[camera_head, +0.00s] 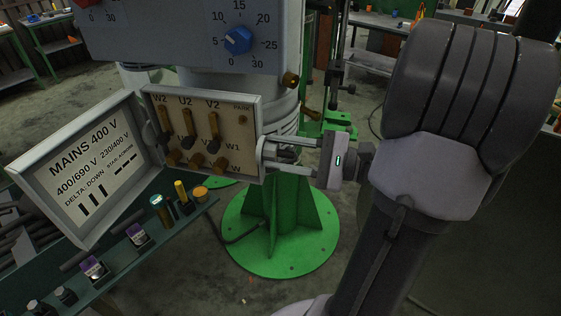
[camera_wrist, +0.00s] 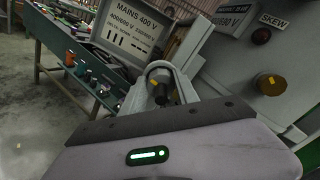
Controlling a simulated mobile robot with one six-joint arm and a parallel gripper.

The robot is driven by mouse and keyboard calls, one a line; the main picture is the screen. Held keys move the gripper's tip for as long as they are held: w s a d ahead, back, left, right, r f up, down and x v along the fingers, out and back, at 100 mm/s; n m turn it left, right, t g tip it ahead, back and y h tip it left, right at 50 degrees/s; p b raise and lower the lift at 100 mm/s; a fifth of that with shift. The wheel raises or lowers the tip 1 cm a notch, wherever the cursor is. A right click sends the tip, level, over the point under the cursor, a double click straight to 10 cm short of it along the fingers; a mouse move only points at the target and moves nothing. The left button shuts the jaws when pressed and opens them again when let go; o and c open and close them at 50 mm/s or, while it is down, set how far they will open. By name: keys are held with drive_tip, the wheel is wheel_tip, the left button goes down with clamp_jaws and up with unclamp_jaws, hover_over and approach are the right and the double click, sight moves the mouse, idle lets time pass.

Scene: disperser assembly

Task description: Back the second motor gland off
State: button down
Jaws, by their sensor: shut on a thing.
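The open motor terminal box (camera_head: 258,110) stands at the centre of the head view, with its terminals and brass links facing me. My gripper (camera_head: 270,150) comes in from the right and is shut at the box's lower right side wall. A dark and grey gland (camera_wrist: 160,73) with a small yellow mark shows between the fingers in the wrist view, where my gripper (camera_wrist: 160,85) closes around it. In the head view the fingers mostly hide the gland. I cannot tell how far it is threaded in.
The box's open lid (camera_head: 88,165) with the mains label hangs to the left. A blue knob (camera_head: 237,40) sits on the panel above. A green bench (camera_head: 120,255) with small parts stands lower left. The green pedestal base (camera_head: 285,238) is below.

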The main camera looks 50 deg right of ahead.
drive_tip(key=n+b, duration=0.3)
drive_tip(key=b, duration=0.1)
drive_tip(key=shift+a+f+n, duration=0.1)
drive_tip(key=shift+f+n, duration=0.3)
drive_tip(key=n+b, duration=0.3)
drive_tip(key=b, duration=0.2)
drive_tip(key=shift+f+n, duration=0.15)
drive_tip(key=shift+n, duration=0.15)
drive_tip(key=n+b, duration=0.3)
drive_tip(key=b, duration=0.3)
drive_tip(key=shift+n, duration=0.4)
drive_tip(key=shift+n+b, duration=0.8)
drive_tip(key=shift+b, duration=0.45)
drive_tip(key=shift+r+n, duration=0.25)
drive_tip(key=shift+n, duration=0.05)
drive_tip(key=c, duration=0.9)
unclamp_jaws()
